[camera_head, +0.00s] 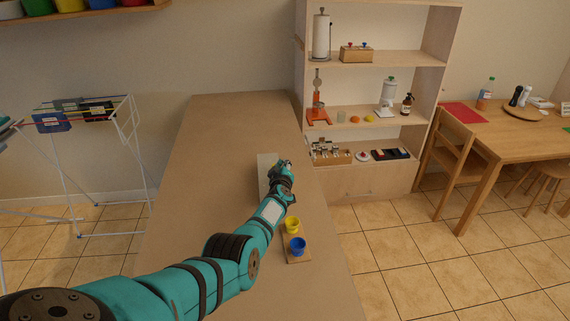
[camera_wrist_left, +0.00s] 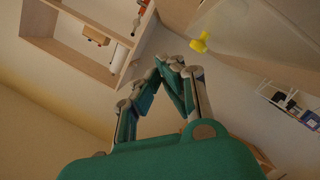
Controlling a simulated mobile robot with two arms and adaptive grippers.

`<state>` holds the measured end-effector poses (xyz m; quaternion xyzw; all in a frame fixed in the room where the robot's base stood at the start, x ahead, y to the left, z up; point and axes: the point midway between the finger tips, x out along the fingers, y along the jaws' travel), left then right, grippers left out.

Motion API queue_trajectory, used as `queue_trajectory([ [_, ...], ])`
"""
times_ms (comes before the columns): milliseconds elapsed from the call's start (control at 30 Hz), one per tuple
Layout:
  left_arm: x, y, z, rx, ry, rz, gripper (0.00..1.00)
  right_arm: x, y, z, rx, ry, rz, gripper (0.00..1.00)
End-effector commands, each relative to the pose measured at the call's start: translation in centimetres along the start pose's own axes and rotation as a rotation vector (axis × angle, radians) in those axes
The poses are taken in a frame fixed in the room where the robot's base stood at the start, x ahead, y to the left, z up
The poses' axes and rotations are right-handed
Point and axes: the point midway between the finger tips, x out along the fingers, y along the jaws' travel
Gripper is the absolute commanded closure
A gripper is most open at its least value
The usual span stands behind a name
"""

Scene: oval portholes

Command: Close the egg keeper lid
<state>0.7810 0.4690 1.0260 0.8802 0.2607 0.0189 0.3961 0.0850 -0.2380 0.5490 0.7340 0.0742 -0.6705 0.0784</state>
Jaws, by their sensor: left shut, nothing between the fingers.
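My left gripper (camera_head: 284,168) is over the middle of the brown counter, at the end of my teal arm. In the left wrist view its fingers (camera_wrist_left: 172,64) come together at the tips, shut with nothing between them. A pale, upright-looking box or panel (camera_head: 265,172) stands on the counter just left of the gripper and is partly hidden by it. It may be the egg keeper, but I cannot tell its lid or how far it is open. I cannot tell whether the gripper touches it. My right gripper is not in view.
A yellow cup (camera_head: 292,225) and a blue cup (camera_head: 298,246) stand on a small wooden board at the counter's right edge, close to my forearm. The counter (camera_head: 215,135) is clear at left and back. Shelves (camera_head: 372,92) with kitchen items stand behind; a drying rack (camera_head: 130,130) stands left.

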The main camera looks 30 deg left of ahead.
Motion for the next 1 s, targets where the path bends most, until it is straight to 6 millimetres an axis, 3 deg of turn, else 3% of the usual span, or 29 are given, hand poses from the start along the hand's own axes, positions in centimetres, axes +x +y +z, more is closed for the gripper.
queue_trajectory([
  [33,-0.9,0.7,-0.6,0.0,0.001,-0.001,1.0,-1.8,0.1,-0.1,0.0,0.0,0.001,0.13],
  [333,-5.7,1.3,-0.1,-0.003,0.002,-0.001,1.0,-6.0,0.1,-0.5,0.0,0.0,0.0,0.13],
  [600,-7.3,1.4,0.4,-0.002,0.003,0.001,1.0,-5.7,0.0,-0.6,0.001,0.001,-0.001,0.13],
  [1000,-7.5,1.3,0.5,0.0,0.002,0.0,1.0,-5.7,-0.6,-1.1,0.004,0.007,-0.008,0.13],
])
